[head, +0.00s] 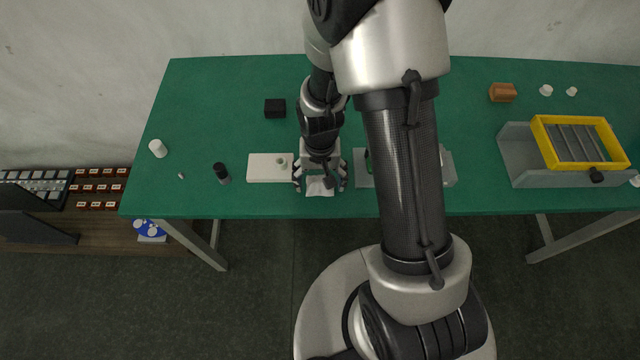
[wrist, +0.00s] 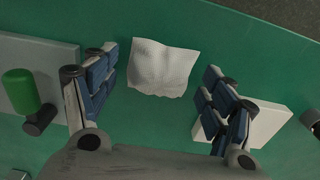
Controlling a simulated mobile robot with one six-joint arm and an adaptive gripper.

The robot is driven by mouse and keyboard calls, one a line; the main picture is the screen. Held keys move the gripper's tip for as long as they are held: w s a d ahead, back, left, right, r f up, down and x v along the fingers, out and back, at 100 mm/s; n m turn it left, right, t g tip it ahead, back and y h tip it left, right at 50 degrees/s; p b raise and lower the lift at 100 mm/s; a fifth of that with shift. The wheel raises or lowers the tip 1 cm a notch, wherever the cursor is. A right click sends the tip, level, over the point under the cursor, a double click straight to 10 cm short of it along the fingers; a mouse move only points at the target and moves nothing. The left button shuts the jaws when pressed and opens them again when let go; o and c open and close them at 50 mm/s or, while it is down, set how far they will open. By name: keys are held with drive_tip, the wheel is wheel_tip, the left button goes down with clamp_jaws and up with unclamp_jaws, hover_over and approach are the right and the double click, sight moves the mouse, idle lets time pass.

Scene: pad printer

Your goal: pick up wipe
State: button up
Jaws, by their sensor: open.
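The wipe (head: 320,187) is a small white cloth lying on the green table near its front edge. In the wrist view the wipe (wrist: 163,68) looks textured and slightly rumpled, and lies between and just beyond my fingers. My gripper (head: 320,185) is open above the wipe, with one finger to each side of it. In the wrist view the gripper (wrist: 157,105) holds nothing between its blue-padded fingers. I cannot tell the exact height of the fingertips above the table.
A white plate (head: 262,168) lies close left of my gripper, with a black-capped bottle (head: 221,173) beyond it. A grey block (wrist: 40,60) with a green-topped item (wrist: 20,92) lies close on the other side. A yellow frame (head: 578,142) stands at the right. The table's front edge is near.

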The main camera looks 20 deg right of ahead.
sight(320, 178)
drive_tip(key=shift+c, duration=0.6)
drive_tip(key=c, duration=0.8)
drive_tip(key=shift+r, duration=0.2)
drive_tip(key=shift+c, duration=0.2)
wheel_tip(320, 178, up, 20)
drive_tip(key=p, duration=0.7)
drive_tip(key=shift+f, duration=0.15)
